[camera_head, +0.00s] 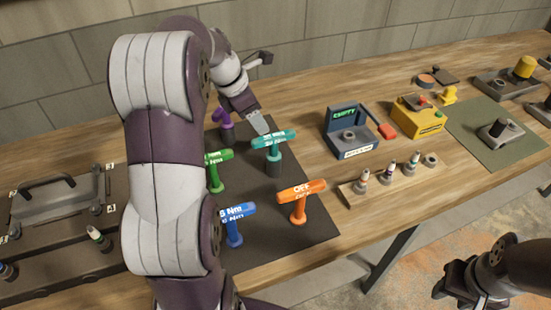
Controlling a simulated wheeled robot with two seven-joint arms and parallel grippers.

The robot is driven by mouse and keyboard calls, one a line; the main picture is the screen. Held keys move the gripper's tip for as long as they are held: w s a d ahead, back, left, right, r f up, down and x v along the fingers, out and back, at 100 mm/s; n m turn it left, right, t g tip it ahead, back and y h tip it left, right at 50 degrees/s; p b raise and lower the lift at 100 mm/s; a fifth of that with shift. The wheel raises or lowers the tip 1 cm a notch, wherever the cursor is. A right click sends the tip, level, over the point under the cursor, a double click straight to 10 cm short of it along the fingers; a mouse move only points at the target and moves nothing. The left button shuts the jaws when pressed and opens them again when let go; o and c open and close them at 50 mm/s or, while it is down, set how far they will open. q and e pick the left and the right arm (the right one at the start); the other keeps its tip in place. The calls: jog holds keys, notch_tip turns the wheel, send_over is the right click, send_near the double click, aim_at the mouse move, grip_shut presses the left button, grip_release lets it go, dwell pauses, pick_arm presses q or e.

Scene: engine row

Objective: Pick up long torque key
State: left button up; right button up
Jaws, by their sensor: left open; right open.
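Several T-handled torque keys stand upright on a black mat (290,238): a teal one (273,141) on a dark socket, a green one (217,160), a blue one (235,217), an orange one marked OFF (301,193) and a purple one (223,118). I cannot tell which is the long one. My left gripper (266,92) is open, with its fingers spread wide; its lower finger is close above the teal key's handle in the picture. Whether they touch is unclear. My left arm hides part of the mat. My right gripper (452,287) is low at the right, off the table.
A grey box marked EMPTY (350,132), a yellow box (419,117) and a small wooden tray (352,196) with spark plugs stand right of the mat. A dark engine part with a handle (60,205) is at left. A green mat (490,150) is at far right.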

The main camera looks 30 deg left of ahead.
aim_at(271, 136)
pick_arm(q)
jog(key=f, duration=0.1)
jog(key=w+d+f, duration=0.1)
jog(key=w+d+f+p, duration=0.1)
jog(key=f, duration=0.1)
jog(key=shift+w, duration=0.25)
jog(key=f, duration=0.3)
jog(key=shift+w+f, duration=0.2)
jog(key=shift+f, duration=0.2)
jog(key=shift+w+d+f, duration=0.25)
jog(key=shift+w+f, duration=0.05)
jog(key=shift+f, duration=0.05)
jog(key=shift+s+r, duration=0.1)
jog(key=c, duration=0.9)
jog(key=shift+a, duration=0.1)
grip_shut()
jog(key=shift+r, duration=0.1)
